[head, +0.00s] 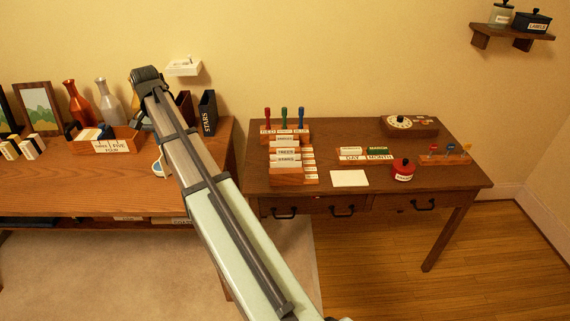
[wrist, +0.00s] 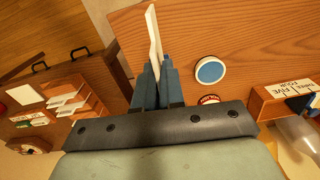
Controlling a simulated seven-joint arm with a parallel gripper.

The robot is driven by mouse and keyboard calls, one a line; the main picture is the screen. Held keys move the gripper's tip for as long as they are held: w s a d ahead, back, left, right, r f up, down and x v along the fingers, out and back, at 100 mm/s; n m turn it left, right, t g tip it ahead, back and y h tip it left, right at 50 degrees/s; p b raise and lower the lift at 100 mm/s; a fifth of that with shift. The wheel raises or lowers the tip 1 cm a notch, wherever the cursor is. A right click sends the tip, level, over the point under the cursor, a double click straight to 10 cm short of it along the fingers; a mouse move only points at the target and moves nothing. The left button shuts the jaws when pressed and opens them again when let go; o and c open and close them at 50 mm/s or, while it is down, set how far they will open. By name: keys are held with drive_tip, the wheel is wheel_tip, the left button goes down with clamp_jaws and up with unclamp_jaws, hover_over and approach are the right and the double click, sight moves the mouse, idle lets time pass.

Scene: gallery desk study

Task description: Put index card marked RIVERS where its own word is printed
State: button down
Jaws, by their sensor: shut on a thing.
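My gripper (wrist: 157,76) is shut on a thin white card (wrist: 152,28), seen nearly edge-on in the wrist view, above the left wooden desk. The word on the card cannot be read. In the head view my arm reaches over the left desk, and the fingers and card are hidden there. A stepped wooden card rack (head: 284,183) stands on the right desk, with white labelled cards or dividers in tiers. One label looks like TREES; the others are too small to read surely. The rack also shows at the left of the wrist view (wrist: 84,90).
The left desk (head: 60,184) holds a wooden box (head: 122,146) with number labels, vases, a picture frame and a dark STARS file (head: 208,113). The right desk (head: 345,206) holds a blank white card (head: 349,178), a red pot (head: 403,169), DAY/MONTH blocks and a dial box. A gap separates the desks.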

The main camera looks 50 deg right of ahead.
drive_tip(key=s+a+n, duration=0.2)
drive_tip(key=a, duration=0.3)
drive_tip(key=s+d+f+m, duration=0.25)
drive_tip(key=d+m, duration=0.35)
drive_tip(key=d, duration=0.9)
drive_tip(key=s+d+f+m, duration=0.2)
drive_tip(key=s+d+m, duration=0.35)
drive_tip(key=d, duration=0.95)
drive_tip(key=s+d+f+m, duration=0.15)
drive_tip(key=d+m, duration=0.55)
drive_tip(key=d, duration=0.9)
drive_tip(key=shift+m, duration=0.35)
drive_tip(key=shift+s+d+f, duration=0.1)
drive_tip(key=shift+f, duration=2.45)
drive_tip(key=shift+s+d+f, duration=0.1)
drive_tip(key=shift+f, duration=2.4)
drive_tip(key=shift+f, duration=0.2)
drive_tip(key=c, duration=1.3)
unclamp_jaws()
drive_tip(key=shift+o, duration=0.3)
drive_tip(key=shift+r, duration=0.1)
